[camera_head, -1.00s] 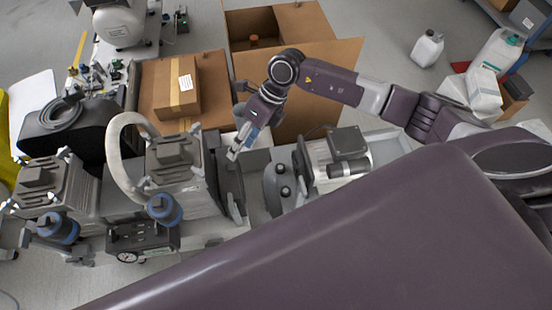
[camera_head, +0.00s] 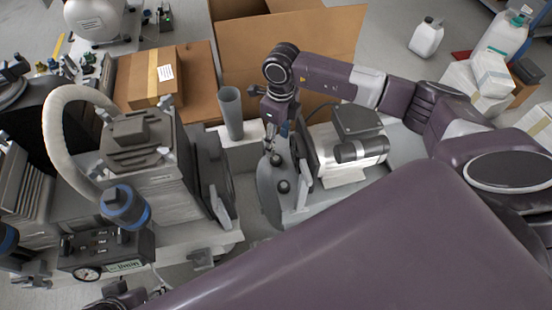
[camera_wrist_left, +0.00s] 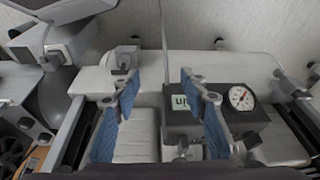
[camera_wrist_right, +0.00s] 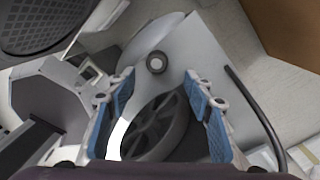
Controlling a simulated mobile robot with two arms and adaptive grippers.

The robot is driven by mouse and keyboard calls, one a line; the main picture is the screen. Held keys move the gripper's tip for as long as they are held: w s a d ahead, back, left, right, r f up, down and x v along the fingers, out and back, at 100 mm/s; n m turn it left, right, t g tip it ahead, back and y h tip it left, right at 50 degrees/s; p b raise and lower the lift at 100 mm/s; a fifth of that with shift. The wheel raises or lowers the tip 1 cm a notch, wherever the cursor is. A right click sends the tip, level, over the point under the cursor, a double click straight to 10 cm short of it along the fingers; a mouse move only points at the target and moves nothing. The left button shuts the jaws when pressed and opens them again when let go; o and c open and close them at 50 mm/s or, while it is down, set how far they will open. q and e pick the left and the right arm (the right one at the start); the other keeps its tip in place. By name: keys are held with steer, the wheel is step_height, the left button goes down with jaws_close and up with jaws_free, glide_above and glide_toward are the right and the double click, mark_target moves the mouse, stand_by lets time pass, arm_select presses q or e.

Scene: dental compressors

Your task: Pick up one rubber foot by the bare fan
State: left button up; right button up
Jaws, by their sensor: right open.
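Two dark round rubber feet, one farther back (camera_head: 275,159) and one nearer (camera_head: 283,187), stand on a grey surface left of the pump unit. One rubber foot also shows in the right wrist view (camera_wrist_right: 156,63), just beyond the fingertips and in line with the gap. The bare fan (camera_wrist_right: 160,128), a dark spoked wheel, lies below it between my fingers, partly hidden by them. My right gripper (camera_head: 270,140) is open and empty, pointing down above the feet; its blue pads show in the right wrist view (camera_wrist_right: 158,88). My left gripper (camera_wrist_left: 160,82) is open and empty above a gauge box.
A pump unit (camera_head: 358,145) stands right of the feet. A grey cup (camera_head: 231,112) stands behind left. A compressor with a white hose (camera_head: 60,130) and a gauge box (camera_head: 105,250) fill the left. An open carton (camera_head: 290,45) stands behind.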

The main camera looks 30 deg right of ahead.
mark_target(275, 158)
steer(key=f, duration=0.3)
steer(key=f+b, duration=0.1)
steer(key=shift+s+a+f, duration=0.1)
steer(key=shift+a+f, duration=0.15)
steer(key=shift+a, duration=0.1)
step_height(275, 158, down, 2)
steer(key=shift+a+f+b, duration=0.1)
steer(key=shift+f+b, duration=0.15)
steer(key=shift+b, duration=0.1)
steer(key=shift+f, duration=0.15)
arm_select(q)
steer(key=shift+t, duration=0.9)
steer(key=w, duration=0.2)
steer(key=w+d, duration=0.1)
steer(key=w, duration=0.1)
steer(key=shift+w+d+f, duration=0.1)
steer(key=shift+w, duration=0.05)
arm_select(e)
steer(key=c, duration=1.1)
